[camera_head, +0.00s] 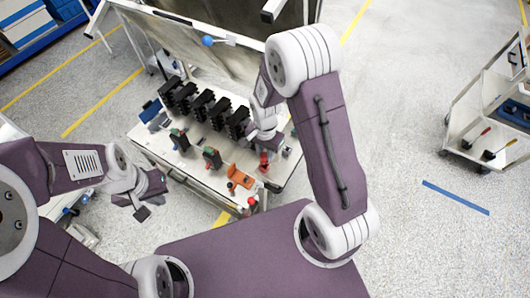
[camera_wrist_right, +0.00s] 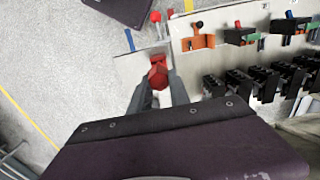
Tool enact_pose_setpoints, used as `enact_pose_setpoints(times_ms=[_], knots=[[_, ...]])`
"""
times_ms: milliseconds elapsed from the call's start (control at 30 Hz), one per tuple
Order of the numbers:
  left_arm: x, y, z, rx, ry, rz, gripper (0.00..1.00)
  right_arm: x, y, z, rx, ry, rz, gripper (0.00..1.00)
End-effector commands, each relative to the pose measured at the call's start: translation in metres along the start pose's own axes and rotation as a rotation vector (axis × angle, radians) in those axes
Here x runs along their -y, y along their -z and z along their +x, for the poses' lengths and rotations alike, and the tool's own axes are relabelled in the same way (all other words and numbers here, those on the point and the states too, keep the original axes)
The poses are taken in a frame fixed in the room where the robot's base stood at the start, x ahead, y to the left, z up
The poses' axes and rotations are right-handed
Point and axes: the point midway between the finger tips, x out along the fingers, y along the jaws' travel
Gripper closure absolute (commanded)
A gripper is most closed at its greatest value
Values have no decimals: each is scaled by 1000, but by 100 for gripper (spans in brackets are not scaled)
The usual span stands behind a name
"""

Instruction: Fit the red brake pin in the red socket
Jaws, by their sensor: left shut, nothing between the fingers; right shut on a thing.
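My right gripper (camera_wrist_right: 159,88) is shut on a red piece (camera_wrist_right: 158,76), taken to be the red brake pin, in the right wrist view. Another bit of red shows right at its far end; I cannot tell whether that is the red socket or part of the pin. In the head view the red piece (camera_head: 264,162) shows just below my right gripper (camera_head: 265,150), low over the right end of the white bench. Whether the pin is seated is hidden. My left gripper (camera_head: 142,207) is shut and empty, left of the bench, over the floor.
The white bench (camera_head: 215,160) carries a row of black breaker blocks (camera_head: 205,104). An orange bracket (camera_head: 240,177) and a red knob (camera_head: 252,201) stand near its front edge. A blue peg (camera_wrist_right: 130,40) is beside the held piece. A cart (camera_head: 485,120) stands far right.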

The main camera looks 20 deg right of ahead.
Motion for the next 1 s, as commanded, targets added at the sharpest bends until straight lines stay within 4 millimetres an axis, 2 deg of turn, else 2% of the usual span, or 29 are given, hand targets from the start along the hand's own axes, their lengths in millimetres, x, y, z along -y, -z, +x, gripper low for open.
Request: enact_pose_setpoints(times_ms=[1000], knots=[[0, -2, 20, 0, 0, 0, 100, 0, 0, 27, 0, 0, 0, 100]])
